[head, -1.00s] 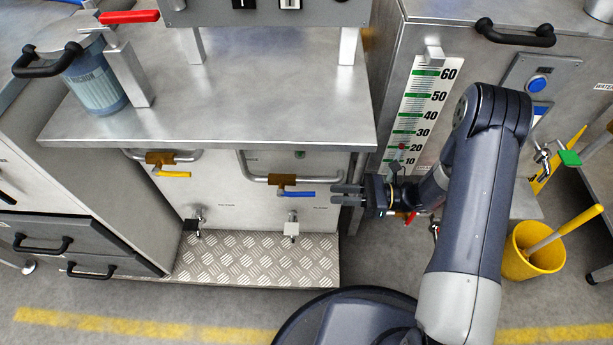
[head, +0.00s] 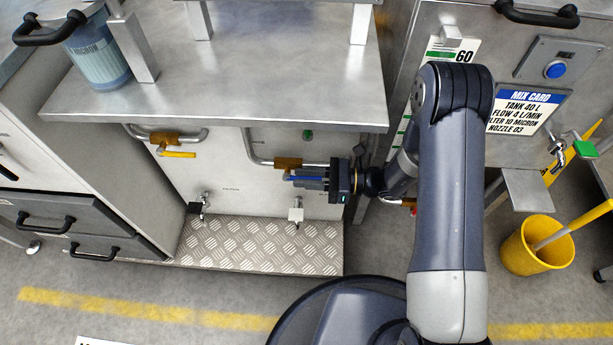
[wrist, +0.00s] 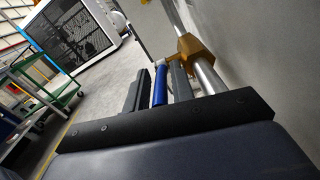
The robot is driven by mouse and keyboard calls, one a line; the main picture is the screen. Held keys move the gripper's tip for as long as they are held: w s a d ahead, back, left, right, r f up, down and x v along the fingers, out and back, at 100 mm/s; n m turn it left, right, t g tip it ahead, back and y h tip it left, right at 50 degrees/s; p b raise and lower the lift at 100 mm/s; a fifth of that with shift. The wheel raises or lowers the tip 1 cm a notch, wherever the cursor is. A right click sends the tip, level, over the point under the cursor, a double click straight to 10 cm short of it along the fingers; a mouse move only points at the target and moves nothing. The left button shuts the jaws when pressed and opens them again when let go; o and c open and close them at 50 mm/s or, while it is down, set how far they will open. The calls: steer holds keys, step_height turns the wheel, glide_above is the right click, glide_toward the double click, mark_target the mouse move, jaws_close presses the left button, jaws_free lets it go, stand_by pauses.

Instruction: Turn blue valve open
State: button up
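The blue valve has a brass body (head: 288,163) on a horizontal steel pipe under the bench, with a blue lever handle (head: 292,178). The handle lies roughly along the pipe, just below it. My gripper (head: 312,178) is at the handle, coming from the right. In the wrist view the blue handle (wrist: 160,86) lies between my two fingers (wrist: 158,90), with hardly any gap on either side, so they look shut on it. The brass body (wrist: 192,48) and pipe show just right of the fingers. Part of the handle is hidden by the fingers.
A yellow-handled valve (head: 175,153) sits on the pipe to the left. Two small taps (head: 296,212) are below, over a tread-plate step (head: 255,245). The bench top (head: 230,100) overhangs the pipes. A yellow bucket (head: 538,247) stands on the floor at right.

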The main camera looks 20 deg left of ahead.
steer(key=shift+c, duration=0.4)
jaws_close()
steer(key=shift+f, duration=0.1)
steer(key=shift+f+y+b, duration=0.3)
steer(key=shift+y+b, duration=0.3)
steer(key=shift+b, duration=0.25)
steer(key=shift+r, duration=0.15)
steer(key=shift+o, duration=0.4)
jaws_free()
